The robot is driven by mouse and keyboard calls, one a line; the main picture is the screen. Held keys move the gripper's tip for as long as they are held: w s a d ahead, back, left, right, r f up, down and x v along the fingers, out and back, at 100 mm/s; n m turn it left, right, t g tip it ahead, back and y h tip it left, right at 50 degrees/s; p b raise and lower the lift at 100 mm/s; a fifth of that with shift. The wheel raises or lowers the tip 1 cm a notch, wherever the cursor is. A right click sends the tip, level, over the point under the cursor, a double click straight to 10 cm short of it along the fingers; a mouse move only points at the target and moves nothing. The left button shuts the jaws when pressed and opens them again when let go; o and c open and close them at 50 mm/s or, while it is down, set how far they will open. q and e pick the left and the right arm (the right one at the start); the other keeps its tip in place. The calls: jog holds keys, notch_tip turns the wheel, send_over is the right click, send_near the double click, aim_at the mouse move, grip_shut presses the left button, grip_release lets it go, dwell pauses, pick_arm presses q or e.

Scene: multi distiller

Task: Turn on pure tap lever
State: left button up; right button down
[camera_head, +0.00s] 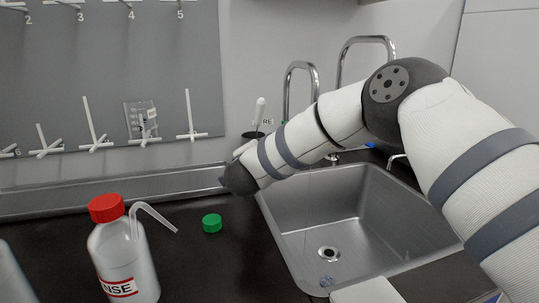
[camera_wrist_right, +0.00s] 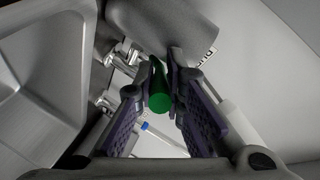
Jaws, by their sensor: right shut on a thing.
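In the right wrist view, a green rod-like tap lever (camera_wrist_right: 159,98) stands between the two fingers of my right gripper (camera_wrist_right: 160,76). The fingers are closed on it from both sides. A partly cut-off label (camera_wrist_right: 205,56) is on the wall beyond it. In the head view, a label ending in "RE" (camera_head: 268,121) is on the wall behind my right forearm, close to the curved tap spouts (camera_head: 300,68). My right forearm hides the lever and most of my right gripper there. My left gripper is not in view.
A steel sink (camera_head: 325,225) lies below my right arm. A red-capped rinse bottle (camera_head: 122,255) and a green cap (camera_head: 212,223) stand on the dark counter left of it. A pegboard (camera_head: 105,75) hangs on the wall.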

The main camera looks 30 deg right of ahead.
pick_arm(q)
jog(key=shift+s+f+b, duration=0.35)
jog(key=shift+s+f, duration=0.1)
pick_arm(e)
jog(key=shift+w+a+m+g+h, duration=0.5)
jog(key=shift+m+h, duration=0.2)
jog(key=shift+h, duration=0.1)
jog(key=c, duration=1.7)
grip_release()
jog(key=shift+d, duration=0.1)
jog(key=shift+o, duration=0.2)
jog(key=shift+s, duration=0.1)
jog(key=v, duration=1.2)
jog(key=shift+r, duration=0.1)
